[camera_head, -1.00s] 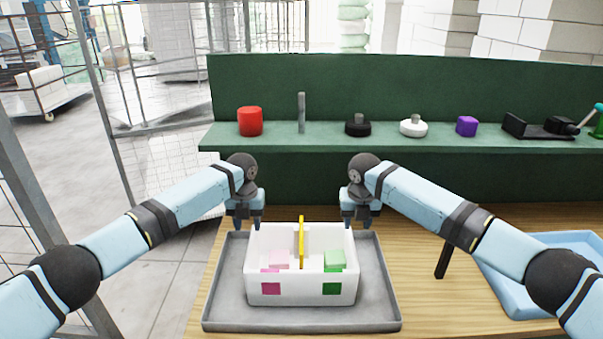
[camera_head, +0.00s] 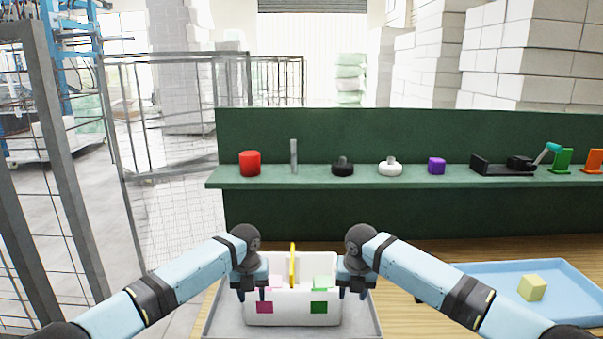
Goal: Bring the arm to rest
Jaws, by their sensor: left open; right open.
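My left gripper (camera_head: 250,288) is open and empty, pointing down at the left side of a white two-part box (camera_head: 291,312). My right gripper (camera_head: 354,286) is open and empty, pointing down at the box's right side. I cannot tell whether either touches the box. The box has a pink and a green square on its front and a yellow upright piece (camera_head: 292,264) in the middle. A pink block (camera_head: 275,283) shows in its left part and a green block (camera_head: 323,284) in its right part. The box sits on a grey tray (camera_head: 366,325).
A blue tray (camera_head: 480,283) with a yellow cube (camera_head: 532,287) lies at the right. A green shelf (camera_head: 400,183) behind holds a red cylinder (camera_head: 250,163), a purple cube (camera_head: 436,166), a black clamp (camera_head: 505,165) and other items. Bare wooden table (camera_head: 400,300) lies between the trays.

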